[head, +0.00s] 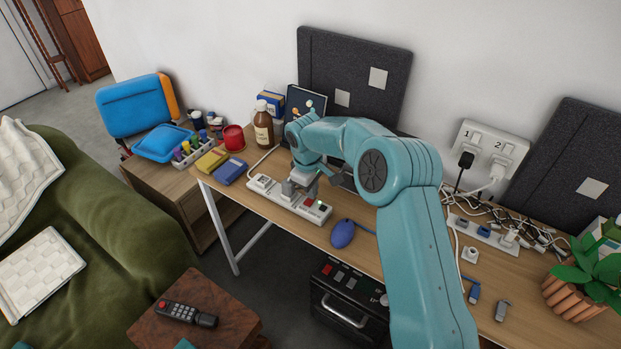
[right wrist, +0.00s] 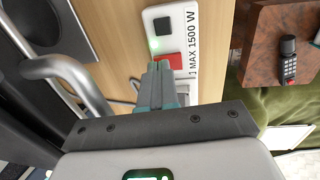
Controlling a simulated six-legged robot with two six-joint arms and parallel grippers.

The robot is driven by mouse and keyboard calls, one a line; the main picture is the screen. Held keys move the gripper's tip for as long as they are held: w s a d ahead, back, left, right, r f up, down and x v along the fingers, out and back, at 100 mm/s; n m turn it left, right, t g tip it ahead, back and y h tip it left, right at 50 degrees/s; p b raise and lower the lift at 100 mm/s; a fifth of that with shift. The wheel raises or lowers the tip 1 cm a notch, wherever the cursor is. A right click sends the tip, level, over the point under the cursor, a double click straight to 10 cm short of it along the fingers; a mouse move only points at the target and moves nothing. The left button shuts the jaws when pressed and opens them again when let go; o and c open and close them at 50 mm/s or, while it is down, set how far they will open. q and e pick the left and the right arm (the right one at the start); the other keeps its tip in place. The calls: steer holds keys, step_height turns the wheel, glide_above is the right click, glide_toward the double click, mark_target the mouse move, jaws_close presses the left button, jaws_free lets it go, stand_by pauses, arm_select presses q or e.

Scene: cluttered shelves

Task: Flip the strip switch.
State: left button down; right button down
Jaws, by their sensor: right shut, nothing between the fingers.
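A white power strip (head: 262,183) lies along the front of the desk in the head view. It has a red rocker switch (head: 309,202) near its right end, with a small green part beside it. In the right wrist view the strip (right wrist: 183,14) is marked "MAX 1500 W" and shows the red switch (right wrist: 168,62), a dark square button (right wrist: 162,25) and a green glow. My right gripper (head: 304,189) is over the strip. In the right wrist view its shut, empty fingertips (right wrist: 161,67) overlap the red switch; I cannot tell whether they touch it. My left gripper is out of view.
A blue bulb-shaped thing (head: 343,234) lies on the desk right of the strip. A brown bottle (head: 263,125) and a red tin (head: 234,138) stand behind left. A second strip (head: 487,233) lies among tangled cables at right. A wall outlet (head: 489,148) holds plugs.

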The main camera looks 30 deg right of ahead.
steer(key=shift+f, duration=0.4)
